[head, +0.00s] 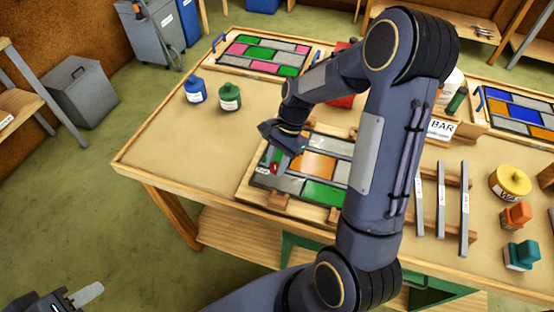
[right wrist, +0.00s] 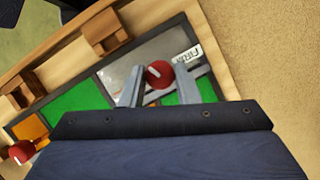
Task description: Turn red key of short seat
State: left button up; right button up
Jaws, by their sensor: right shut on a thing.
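The leaded panel (head: 315,165) lies in a wooden frame on the table, with green, orange and grey panes. A round red key (right wrist: 159,74) sits at one corner of it, beside a white label (right wrist: 187,57) that I cannot read fully. It also shows in the head view (head: 274,169). My right gripper (right wrist: 158,88) is shut on this red key, one finger on each side. A second red key (right wrist: 21,152) shows at the left edge of the right wrist view. My left gripper (head: 85,295) is at the bottom left, away from the table; its opening is unclear.
Blue (head: 194,90) and green (head: 229,96) jars stand left of the panel. Another coloured panel (head: 265,54) lies behind, and one (head: 520,110) at right. Grey bars (head: 441,200), a yellow pot (head: 509,181) and small blocks stand at right. The front left tabletop is clear.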

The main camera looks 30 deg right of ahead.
jog(key=n+g, duration=0.1)
jog(key=n, duration=0.1)
jog(key=n+g, duration=0.1)
jog(key=n, duration=0.2)
jog(key=shift+w+a+n+h+p, duration=0.1)
jog(key=shift+w+n+h+p, duration=0.1)
jog(key=shift+n+h+p, duration=0.15)
jog(key=n+h, duration=0.1)
jog(key=n, duration=0.1)
jog(key=n+g+h, duration=0.1)
jog(key=n, duration=0.2)
jog(key=shift+a, duration=0.1)
jog(key=shift+n, duration=0.35)
jog(key=o, duration=1)
jog(key=shift+c, duration=0.2)
jog(key=a+b+v, duration=0.1)
jog(key=v, duration=0.6)
jog(key=shift+w+d+r, duration=0.2)
jog(key=shift+d+r, duration=0.15)
jog(key=shift+d, duration=0.1)
